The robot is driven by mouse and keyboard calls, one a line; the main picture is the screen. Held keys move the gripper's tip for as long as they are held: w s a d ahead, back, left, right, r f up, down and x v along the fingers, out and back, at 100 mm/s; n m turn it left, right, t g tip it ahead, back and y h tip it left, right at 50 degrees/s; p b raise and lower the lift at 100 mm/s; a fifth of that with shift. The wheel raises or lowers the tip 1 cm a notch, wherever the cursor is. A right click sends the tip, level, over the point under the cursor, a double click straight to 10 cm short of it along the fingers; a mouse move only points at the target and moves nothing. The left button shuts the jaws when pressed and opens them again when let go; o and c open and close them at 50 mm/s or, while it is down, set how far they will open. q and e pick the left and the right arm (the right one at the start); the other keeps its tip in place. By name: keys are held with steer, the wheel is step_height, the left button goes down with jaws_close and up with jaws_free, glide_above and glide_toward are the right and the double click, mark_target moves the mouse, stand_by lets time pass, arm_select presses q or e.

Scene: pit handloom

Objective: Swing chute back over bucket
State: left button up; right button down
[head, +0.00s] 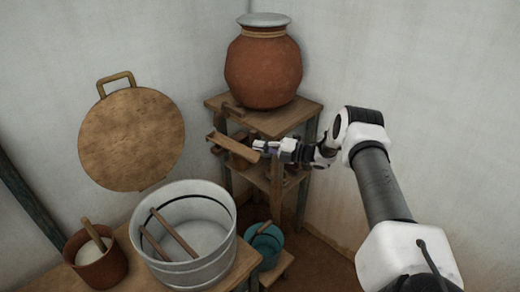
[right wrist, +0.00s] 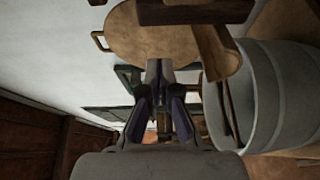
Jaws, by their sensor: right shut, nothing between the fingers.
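The chute (head: 234,145) is a short wooden trough at the front of the wooden stand, below the clay pot. It slopes down a little to the right and points out to the left of the stand. A small teal bucket (head: 268,238) is low on the floor side, below and right of the chute. My right gripper (head: 262,147) is shut and empty, with its fingertips close to the chute's right end; I cannot tell whether they touch. The right wrist view shows its closed fingers (right wrist: 160,75) with dark wood above them. My left gripper is out of view.
A clay pot (head: 263,72) with a pale lid tops the stand (head: 225,101). A large grey tub (head: 163,262) holding sticks and a brown pot (head: 98,268) stand at the lower left. A round wooden board (head: 132,140) is against the wall.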

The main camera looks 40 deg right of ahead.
steer(key=s+d+b, duration=0.2)
steer(key=s+d, duration=0.2)
steer(key=d, duration=0.4)
steer(key=shift+d+b, duration=0.2)
steer(key=shift+b, duration=0.2)
